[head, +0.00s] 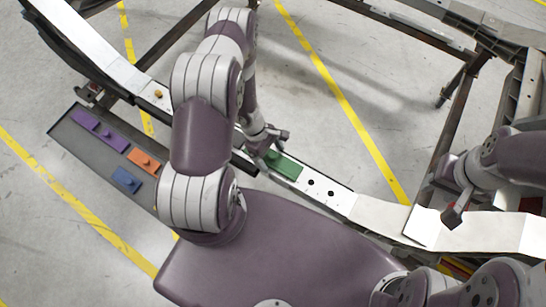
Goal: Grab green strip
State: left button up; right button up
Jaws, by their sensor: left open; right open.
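The green strip (285,166) lies flat on the pale beam of the chassis fixture, just right of the middle of the head view. My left gripper (273,149) is open at the strip's left end, with its fingers close over it. I cannot tell whether the fingers touch the strip. The gripper and arm hide part of the strip's left end. My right gripper (449,206) is open and empty, above the right part of the beam, well away from the strip.
A grey tray (76,142) at left holds purple, orange (145,161) and blue (126,180) strips. The beam (335,199) has dark holes right of the green strip. Dark frame bars (400,24) run behind. The floor with yellow lines is clear beyond the beam.

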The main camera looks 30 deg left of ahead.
pick_arm(q)
jog(key=c, duration=1.2)
jog(key=shift+r, duration=0.15)
